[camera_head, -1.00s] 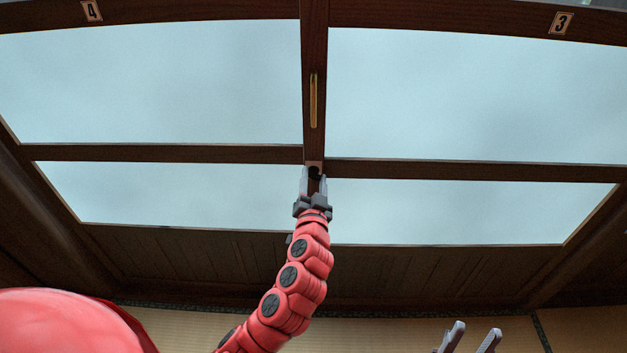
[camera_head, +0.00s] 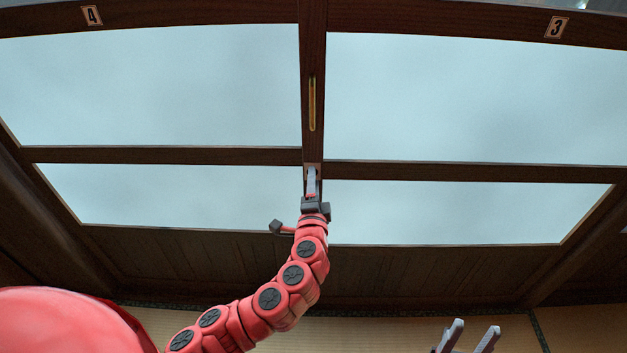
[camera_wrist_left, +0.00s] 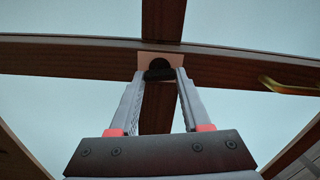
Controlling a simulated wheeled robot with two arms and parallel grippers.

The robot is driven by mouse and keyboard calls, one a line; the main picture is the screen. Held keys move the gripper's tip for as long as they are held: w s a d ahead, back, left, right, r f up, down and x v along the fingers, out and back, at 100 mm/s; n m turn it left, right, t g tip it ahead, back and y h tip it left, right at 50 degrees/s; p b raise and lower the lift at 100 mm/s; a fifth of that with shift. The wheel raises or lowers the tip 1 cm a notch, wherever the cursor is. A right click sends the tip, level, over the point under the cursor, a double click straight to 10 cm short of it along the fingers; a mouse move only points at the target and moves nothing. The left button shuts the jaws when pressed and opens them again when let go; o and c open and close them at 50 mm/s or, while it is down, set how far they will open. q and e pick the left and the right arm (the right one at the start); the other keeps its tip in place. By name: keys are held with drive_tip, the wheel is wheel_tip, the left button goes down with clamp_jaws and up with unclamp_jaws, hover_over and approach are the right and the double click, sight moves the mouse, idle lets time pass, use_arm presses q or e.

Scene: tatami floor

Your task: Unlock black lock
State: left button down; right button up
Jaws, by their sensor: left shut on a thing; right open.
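The black lock (camera_wrist_left: 160,68) is a small dark knob on a pale plate (camera_wrist_left: 145,60), on the wooden middle post between the two window panels. My left gripper (camera_wrist_left: 160,75) is at the knob, with its two fingers on either side and shut on it. In the head view the left gripper (camera_head: 312,176) covers most of the lock, and only the plate (camera_head: 313,165) shows above the fingertips. My right gripper (camera_head: 472,330) is open and empty at the bottom right, well apart from the window.
A brass handle (camera_head: 312,103) runs along the post above the lock; it also shows at the right of the wrist view (camera_wrist_left: 290,87). Number plates 4 (camera_head: 92,15) and 3 (camera_head: 556,27) are on the top frame. Tatami lies below.

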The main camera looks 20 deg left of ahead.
use_arm(q)
drive_tip(key=shift+m, duration=0.9)
drive_tip(key=shift+f, duration=0.1)
drive_tip(key=shift+c, duration=1.8)
unclamp_jaws()
drive_tip(key=p+v, duration=0.3)
drive_tip(key=v, duration=1.4)
drive_tip(key=shift+s, duration=0.25)
